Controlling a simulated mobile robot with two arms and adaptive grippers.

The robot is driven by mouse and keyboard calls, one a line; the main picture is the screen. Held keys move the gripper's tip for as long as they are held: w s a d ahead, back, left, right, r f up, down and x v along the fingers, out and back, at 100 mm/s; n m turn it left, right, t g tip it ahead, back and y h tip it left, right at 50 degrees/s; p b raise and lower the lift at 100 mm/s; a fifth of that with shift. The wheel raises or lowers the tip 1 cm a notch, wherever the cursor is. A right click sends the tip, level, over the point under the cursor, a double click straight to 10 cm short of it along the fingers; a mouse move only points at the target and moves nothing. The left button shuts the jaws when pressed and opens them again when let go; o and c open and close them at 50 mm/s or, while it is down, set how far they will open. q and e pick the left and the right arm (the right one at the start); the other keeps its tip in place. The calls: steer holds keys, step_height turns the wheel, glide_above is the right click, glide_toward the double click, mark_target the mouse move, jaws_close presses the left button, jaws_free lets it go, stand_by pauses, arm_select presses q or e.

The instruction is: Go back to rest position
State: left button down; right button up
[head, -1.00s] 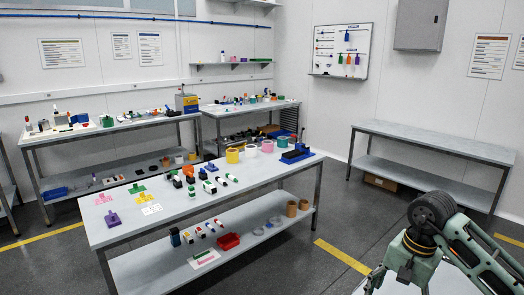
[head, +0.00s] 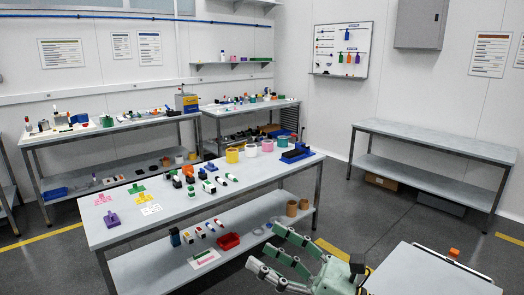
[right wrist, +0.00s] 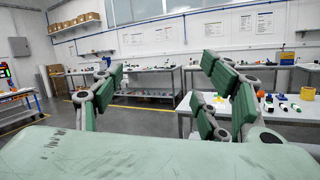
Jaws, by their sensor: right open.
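My right gripper (head: 268,250) shows in the head view at the bottom, right of centre, with its green and grey fingers spread and pointing left. My left gripper is in neither view.
The middle workbench carries small coloured parts, cups and a blue fixture (head: 296,154). A pale surface with an orange item (head: 454,253) is at the lower right. An empty-topped bench (head: 430,140) stands along the right wall. Grey floor lies between.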

steer(key=w+d+f+m+t+h, duration=0.1)
steer(key=w+d+m+t+h, duration=0.1)
steer(key=d+m+t+h, duration=0.6)
steer(key=w+d+m+t+h, duration=0.2)
steer(key=m+t, duration=0.1)
steer(key=m, duration=0.9)
steer(key=s+d+f+m+g+h, duration=0.3)
steer(key=d+f+m+h, duration=0.2)
steer(key=f+m, duration=0.35)
steer(key=s+d+f+m+g+h, duration=0.4)
steer(key=d+f+m+h, duration=0.15)
steer(key=f+m, duration=0.35)
steer(key=s+a+f+m+g+y, duration=0.1)
steer(key=s+f+m+g, duration=0.3)
steer(key=s+f, duration=0.55)
steer(key=s+a+f+m+g+y, duration=0.1)
steer(key=s+f+m+g, duration=0.35)
steer(key=s, duration=0.75)
step_height(320, 180, down, 27)
steer(key=s+n+g, duration=0.1)
steer(key=n+g, duration=0.1)
steer(key=g, duration=0.1)
steer(key=s+d+f, duration=0.1)
steer(key=s+f, duration=0.7)
steer(key=s+d+f+g, duration=0.1)
steer(key=s+d+f, duration=0.1)
steer(key=s+f, duration=0.6)
steer(key=shift+s+d+f, duration=0.25)
steer(key=shift+s+f, duration=0.1)
steer(key=shift+s, duration=0.45)
